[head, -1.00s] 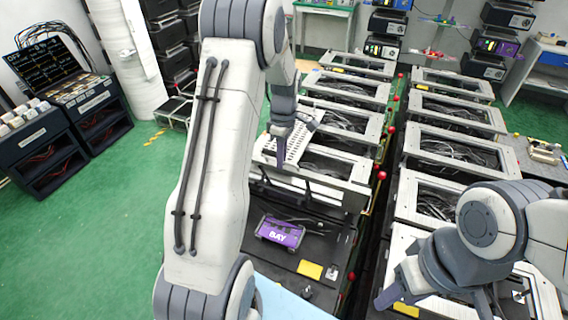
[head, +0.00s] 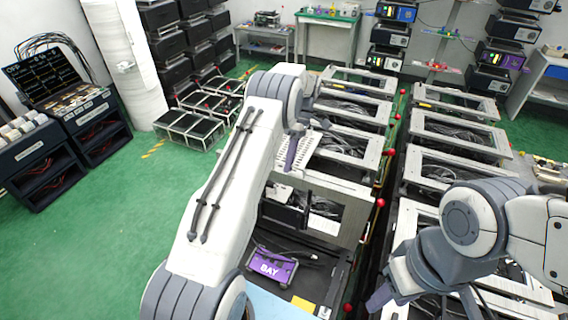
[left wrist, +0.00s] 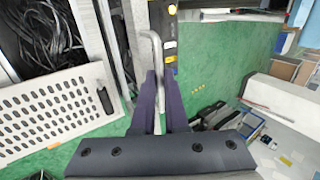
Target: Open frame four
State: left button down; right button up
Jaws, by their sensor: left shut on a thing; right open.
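My left gripper (head: 291,155) is at the left end of a pale grey frame (head: 345,192) in the near part of the left row. In the left wrist view its purple fingers (left wrist: 158,105) are shut on a bent metal handle (left wrist: 150,50) beside a perforated plate (left wrist: 50,110). The frame looks tilted up, with a dark bay below it. I cannot read a number on it. My right gripper (head: 380,298) is open and apart from the left row, low at the right; its fingertips are partly hidden.
A purple box marked BAY (head: 270,266) lies in the near bay. More frames stand behind and in a right row (head: 455,132), with a narrow gap between rows. Red knobs (head: 381,203) line the left row's right edge. Green floor (head: 100,215) is free at the left.

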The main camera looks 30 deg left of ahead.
pick_arm(q)
jog(key=shift+w+a+f, duration=0.1)
jog(key=shift+w+f, duration=0.1)
jog(key=shift+w, duration=0.1)
dwell(0.4)
jog(key=c, duration=0.9)
grip_release()
jog(key=shift+c, duration=0.2)
